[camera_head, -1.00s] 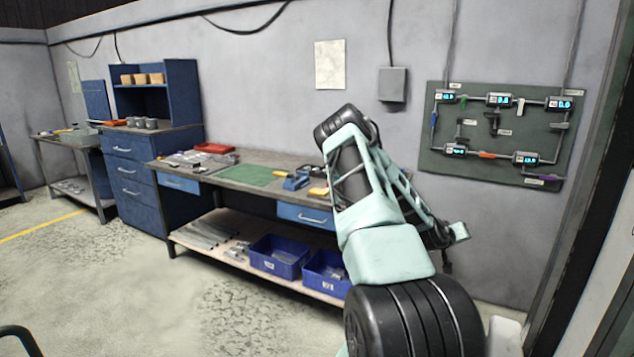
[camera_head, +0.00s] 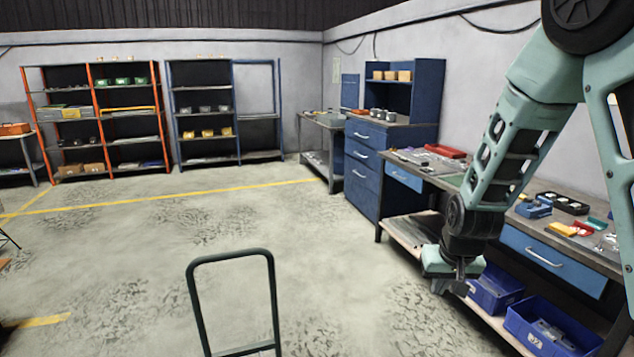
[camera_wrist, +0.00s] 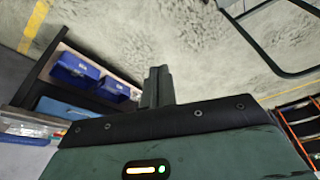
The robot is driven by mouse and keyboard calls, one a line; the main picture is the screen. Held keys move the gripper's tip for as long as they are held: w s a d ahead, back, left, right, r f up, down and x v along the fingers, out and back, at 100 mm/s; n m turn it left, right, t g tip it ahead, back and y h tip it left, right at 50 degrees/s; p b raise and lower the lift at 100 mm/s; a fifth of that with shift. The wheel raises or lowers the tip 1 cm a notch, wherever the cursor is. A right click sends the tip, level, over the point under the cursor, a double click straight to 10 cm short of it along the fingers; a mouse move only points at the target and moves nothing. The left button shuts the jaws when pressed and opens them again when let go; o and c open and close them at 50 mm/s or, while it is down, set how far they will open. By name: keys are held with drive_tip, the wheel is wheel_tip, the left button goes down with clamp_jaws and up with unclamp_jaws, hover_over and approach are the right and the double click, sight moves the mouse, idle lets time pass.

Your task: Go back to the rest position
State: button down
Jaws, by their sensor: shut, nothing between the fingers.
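My gripper (camera_head: 458,284) hangs at the end of my pale green arm on the right side of the head view, pointing down, in front of the workbench (camera_head: 432,186). In the wrist view my gripper's fingers (camera_wrist: 158,86) are together, with nothing between them, over the concrete floor. No object is held.
Blue bins (camera_head: 548,325) stand on the workbench's lower shelf near my gripper. A blue drawer cabinet (camera_head: 364,168) is further back. A dark green tubular frame (camera_head: 231,258) rises at the front. Orange shelving (camera_head: 97,115) stands far left. The middle floor is open.

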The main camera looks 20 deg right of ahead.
drive_tip(key=s+a+r+n+y, duration=0.1)
drive_tip(key=s+a+r+n, duration=0.1)
drive_tip(key=a, duration=0.4)
drive_tip(key=s+a+r+n+y, duration=0.1)
drive_tip(key=s+a+r, duration=0.1)
drive_tip(key=a, duration=0.5)
drive_tip(key=s+a+r+n+g, duration=0.1)
drive_tip(key=s+a+r+n, duration=0.1)
drive_tip(key=s+a+n, duration=0.2)
drive_tip(key=s+a+r+n+g, duration=0.2)
drive_tip(key=s+a, duration=0.7)
drive_tip(key=s, duration=0.6)
drive_tip(key=r+n, duration=0.1)
drive_tip(key=n, duration=0.1)
drive_tip(key=shift+s+a+r+n, duration=0.15)
drive_tip(key=shift+s+a+n, duration=0.05)
drive_tip(key=shift+a+n, duration=0.2)
drive_tip(key=shift+d, duration=0.1)
